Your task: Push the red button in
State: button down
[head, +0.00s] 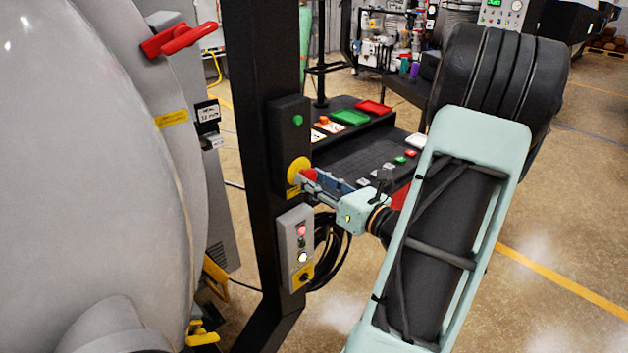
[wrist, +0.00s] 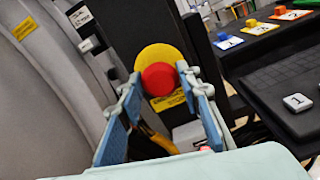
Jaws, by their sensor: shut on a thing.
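The red button (wrist: 160,77) is a round mushroom head on a yellow disc (wrist: 153,52) with a yellow label below it. In the head view the red button (head: 309,174) and its yellow disc (head: 295,169) are on a black box on a dark upright post. My gripper (head: 306,180) reaches it from the right. In the wrist view my gripper (wrist: 161,84) has one blue-padded finger on each side of the red head, closed on it. How far in the button sits cannot be told.
The black box (head: 289,135) has a green button near its top. A grey control box (head: 296,248) with lights hangs below. A large grey furnace body (head: 90,170) stands close at left. A black console (head: 350,140) with coloured buttons stands behind.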

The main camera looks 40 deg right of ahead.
jog(key=shift+w+a, duration=0.1)
jog(key=shift+w, duration=0.65)
jog(key=shift+r, duration=0.1)
jog(key=c, duration=1.4)
grip_release()
jog(key=shift+w, duration=0.1)
jog(key=s, duration=0.8)
jog(key=s+d, duration=0.1)
jog(key=s, duration=0.3)
